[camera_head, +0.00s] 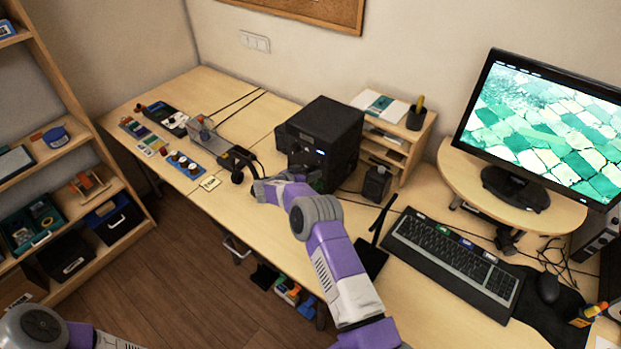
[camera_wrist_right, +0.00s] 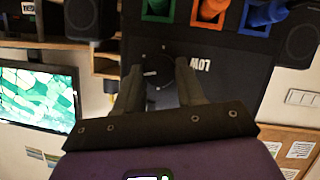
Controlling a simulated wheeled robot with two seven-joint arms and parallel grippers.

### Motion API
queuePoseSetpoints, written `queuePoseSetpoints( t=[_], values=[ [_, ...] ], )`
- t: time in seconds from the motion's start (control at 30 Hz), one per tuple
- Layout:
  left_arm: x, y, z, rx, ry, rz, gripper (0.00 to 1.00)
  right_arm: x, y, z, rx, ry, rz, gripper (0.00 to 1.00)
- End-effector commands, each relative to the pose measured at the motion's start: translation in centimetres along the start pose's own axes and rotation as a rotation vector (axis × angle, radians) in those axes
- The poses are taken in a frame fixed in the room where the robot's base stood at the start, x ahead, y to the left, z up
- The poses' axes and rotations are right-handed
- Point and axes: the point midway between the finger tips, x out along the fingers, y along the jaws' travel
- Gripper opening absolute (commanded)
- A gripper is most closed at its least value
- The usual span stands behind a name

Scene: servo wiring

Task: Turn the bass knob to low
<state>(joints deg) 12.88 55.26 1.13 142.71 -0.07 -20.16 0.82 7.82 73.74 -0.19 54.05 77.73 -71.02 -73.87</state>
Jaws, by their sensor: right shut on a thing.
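The bass knob (camera_wrist_right: 158,76) is a dark round dial with a light pointer mark, on a dark panel in the right wrist view. The white word LOW (camera_wrist_right: 204,63) is printed just right of it in that view. My right gripper (camera_wrist_right: 160,64) is shut on the knob, one finger on each side. In the head view my right gripper (camera_head: 262,189) is at the lower front of a black box (camera_head: 322,125) on the desk, and the knob cannot be made out there. My left gripper is out of view; only part of that arm shows at bottom left.
A small black speaker (camera_head: 376,184) stands right of the box, and a keyboard (camera_head: 455,255) lies further right before the monitor (camera_head: 545,125). Small devices and a board with several knobs (camera_head: 186,164) lie on the left. The desk's front strip is mostly clear.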

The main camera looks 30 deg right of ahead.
Motion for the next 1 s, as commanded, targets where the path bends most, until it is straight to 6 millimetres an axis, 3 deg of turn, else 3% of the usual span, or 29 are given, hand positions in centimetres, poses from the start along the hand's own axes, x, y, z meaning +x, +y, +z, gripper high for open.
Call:
queuePoseSetpoints(
  t=[0.33,0.97,1.0],
  values=[
    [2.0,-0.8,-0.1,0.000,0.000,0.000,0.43,0.1,-0.3,0.2,-0.168,0.000,0.068,0.08],
    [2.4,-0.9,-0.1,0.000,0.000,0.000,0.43,0.0,-0.2,0.0,-0.215,0.001,0.087,0.08],
    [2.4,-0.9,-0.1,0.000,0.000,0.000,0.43,0.0,-0.2,0.0,-0.215,0.001,0.087,0.41]
  ],
)
